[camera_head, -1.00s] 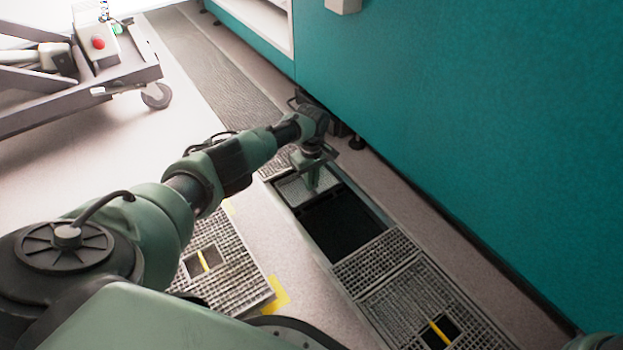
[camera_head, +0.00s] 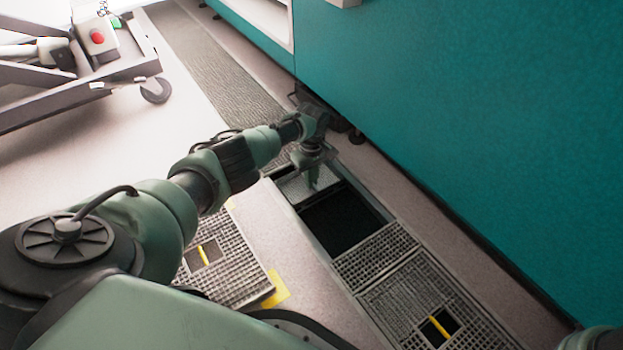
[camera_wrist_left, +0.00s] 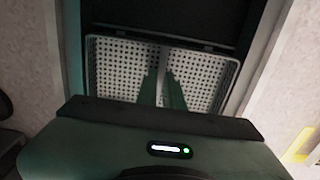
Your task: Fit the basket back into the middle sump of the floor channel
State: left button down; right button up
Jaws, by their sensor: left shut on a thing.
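The basket (camera_wrist_left: 115,68) is a light perforated tray with a rim. In the head view the basket (camera_head: 297,188) sits in the far end of the open, dark part of the floor channel (camera_head: 340,222). My left gripper (camera_head: 314,184) points down into it from above. In the left wrist view the fingers of my left gripper (camera_wrist_left: 163,84) are close together over the basket's middle, shut on it. The exact grip point is hidden, and I cannot tell whether the basket is fully seated. My right gripper is not in view.
A lifted grating (camera_head: 225,265) with a yellow bar lies on the floor left of the channel. Gratings (camera_head: 420,305) cover the channel's near part. A teal cabinet (camera_head: 480,110) stands close on the right. A wheeled cart (camera_head: 85,85) stands at upper left.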

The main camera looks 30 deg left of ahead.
pick_arm(q)
jog(key=c, duration=1.5)
grip_release()
notch_tip(320, 180, up, 8)
jog(key=p, duration=0.7)
jog(key=shift+f, duration=0.1)
